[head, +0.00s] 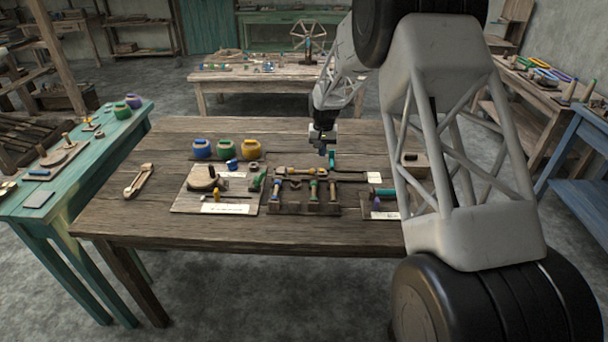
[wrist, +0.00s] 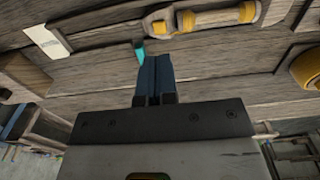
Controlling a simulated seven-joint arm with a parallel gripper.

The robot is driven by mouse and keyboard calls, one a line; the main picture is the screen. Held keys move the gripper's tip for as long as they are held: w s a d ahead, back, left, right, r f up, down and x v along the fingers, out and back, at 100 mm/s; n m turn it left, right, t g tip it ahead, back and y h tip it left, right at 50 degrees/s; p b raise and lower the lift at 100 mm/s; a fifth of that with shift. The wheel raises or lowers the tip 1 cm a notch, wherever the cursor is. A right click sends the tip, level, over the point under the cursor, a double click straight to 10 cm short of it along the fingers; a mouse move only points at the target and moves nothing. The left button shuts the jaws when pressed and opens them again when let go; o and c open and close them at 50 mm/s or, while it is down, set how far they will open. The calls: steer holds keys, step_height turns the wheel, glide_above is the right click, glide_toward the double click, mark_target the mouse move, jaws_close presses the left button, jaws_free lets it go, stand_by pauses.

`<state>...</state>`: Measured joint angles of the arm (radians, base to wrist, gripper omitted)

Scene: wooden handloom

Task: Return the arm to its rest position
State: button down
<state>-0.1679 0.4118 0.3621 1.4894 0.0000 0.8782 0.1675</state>
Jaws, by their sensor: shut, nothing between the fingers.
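My gripper (head: 323,150) hangs above the back right part of the wooden worktable (head: 130,205) in the head view, fingers pointing down. In the wrist view my gripper (wrist: 155,72) shows its two dark fingers pressed together, with nothing between them. A teal piece (head: 332,160) stands just beside and below the fingertips in the head view, and its tip shows by the fingers in the wrist view (wrist: 139,54). I cannot tell whether the fingers touch it. My arm comes in from the right and hides the right end of the table.
A rack (head: 306,208) with several coloured tools sits mid-table. Left of it is a board (head: 188,203) with small parts. A wooden tool (head: 138,182) lies at left. A teal table (head: 60,190) stands left; the front table area is clear.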

stand_by(0.3)
steer(key=s+d+r+t, duration=0.1)
steer(key=s+d+r, duration=0.4)
steer(key=s+r, duration=0.7)
steer(key=s+d+r, duration=0.5)
steer(key=s+r, duration=0.5)
steer(key=s, duration=0.4)
steer(key=s+d, duration=0.2)
steer(key=s, duration=1.5)
steer(key=s+d+r+t, duration=0.1)
steer(key=s+d, duration=0.2)
steer(key=s, duration=1.5)
steer(key=shift+d+r+t, duration=0.3)
steer(key=shift+d, duration=0.05)
